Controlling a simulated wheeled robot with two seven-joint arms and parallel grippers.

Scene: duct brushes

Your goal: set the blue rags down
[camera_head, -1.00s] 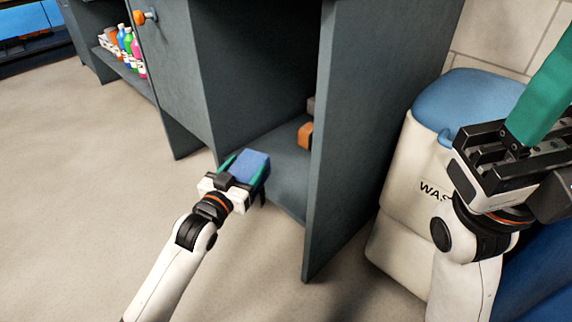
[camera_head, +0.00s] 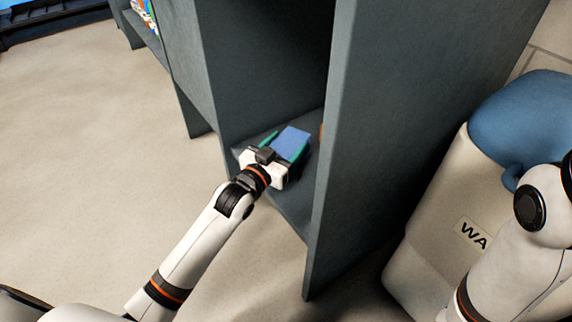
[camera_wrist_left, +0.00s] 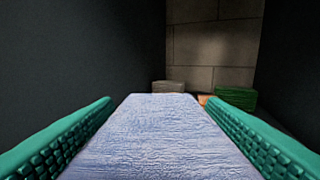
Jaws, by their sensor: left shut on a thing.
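The blue rags (camera_head: 291,142) are a folded blue block between the green fingers of my left gripper (camera_head: 284,146). The gripper is shut on them and holds them inside the open bay of the grey cabinet, over its bottom shelf (camera_head: 294,207). In the left wrist view the blue rags (camera_wrist_left: 160,135) fill the lower middle, with a textured green finger on each side. Whether the rags touch the shelf is hidden. Only links of my right arm show at the right edge of the head view; its gripper is out of the picture.
A tall grey side panel (camera_head: 370,130) stands right of the bay. At the back of the bay the wrist view shows a greyish block (camera_wrist_left: 168,87), a green block (camera_wrist_left: 236,98) and a bit of orange. A white waste bin (camera_head: 440,225) with a blue lid stands at the right.

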